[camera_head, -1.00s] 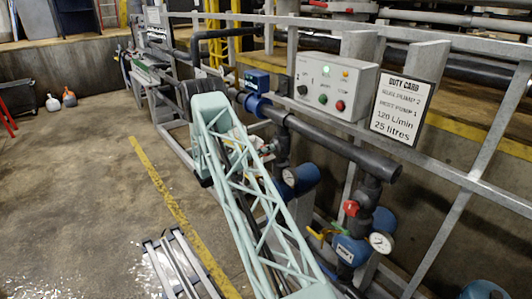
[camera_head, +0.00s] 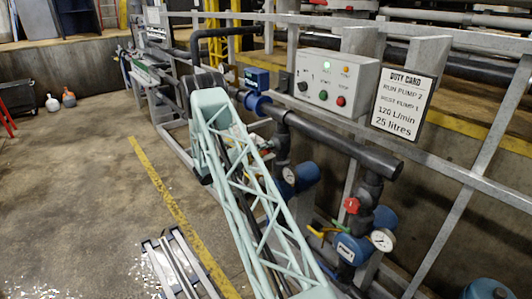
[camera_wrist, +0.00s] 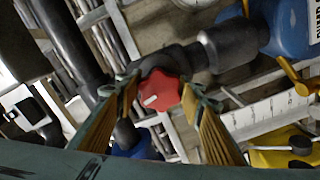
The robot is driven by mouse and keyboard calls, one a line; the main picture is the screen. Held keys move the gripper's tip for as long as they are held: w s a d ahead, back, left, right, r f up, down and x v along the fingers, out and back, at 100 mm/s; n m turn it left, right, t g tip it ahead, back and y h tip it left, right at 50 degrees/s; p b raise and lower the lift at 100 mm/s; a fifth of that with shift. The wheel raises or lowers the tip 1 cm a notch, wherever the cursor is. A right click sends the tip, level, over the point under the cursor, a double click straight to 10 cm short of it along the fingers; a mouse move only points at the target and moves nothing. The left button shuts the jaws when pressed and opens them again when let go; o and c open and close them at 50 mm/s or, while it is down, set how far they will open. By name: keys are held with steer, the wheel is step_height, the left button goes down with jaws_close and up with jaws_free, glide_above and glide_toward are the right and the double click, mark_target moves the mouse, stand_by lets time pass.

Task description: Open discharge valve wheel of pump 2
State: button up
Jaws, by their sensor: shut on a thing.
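In the wrist view a red valve wheel (camera_wrist: 160,91) with a pale mark sits on a dark pipe fitting. My gripper (camera_wrist: 159,97) has its two ribbed fingers on either side of the wheel, closed on it. A blue pump body (camera_wrist: 290,28) with a cut-off label is at the upper right of that view. In the head view my lattice arm hides the gripper and the held wheel. Another red wheel (camera_head: 351,205) shows on the right-hand pipe, above a labelled blue pump (camera_head: 350,249). A second blue pump (camera_head: 302,176) stands partly behind my arm.
A grey control box (camera_head: 336,80) with a lit green lamp and a duty card (camera_head: 403,100) reading "Run pump 2" hang on the railing. A dark header pipe (camera_head: 340,145) and pressure gauges (camera_head: 382,240) crowd the area. The floor at left is mostly clear.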

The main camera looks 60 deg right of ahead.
steer(key=n+b, duration=0.2)
steer(key=n, duration=0.4)
steer(key=shift+r+n+b, duration=0.1)
steer(key=shift+n+b, duration=0.2)
steer(key=shift+b, duration=0.05)
steer(key=n, duration=0.5)
steer(key=shift+r+n, duration=0.1)
steer(key=shift+n, duration=0.3)
steer(key=n, duration=0.6)
steer(key=shift+r, duration=0.1)
steer(key=n+p, duration=0.2)
steer(key=n, duration=0.4)
steer(key=shift+w+n+p, duration=0.15)
steer(key=shift+n+p, duration=0.15)
steer(key=shift+n, duration=0.1)
steer(key=n+p, duration=0.2)
steer(key=n, duration=0.4)
steer(key=shift+w+n, duration=0.1)
steer(key=shift+n, duration=0.3)
steer(key=n+p, duration=0.2)
steer(key=n, duration=0.6)
steer(key=n+p, duration=0.1)
steer(key=n, duration=0.1)
steer(key=n+p, duration=0.1)
steer(key=n, duration=0.2)
steer(key=shift+f, duration=0.25)
steer(key=n+p, duration=0.1)
steer(key=n, duration=0.5)
steer(key=shift+f+p, duration=0.1)
steer(key=shift+p, duration=0.25)
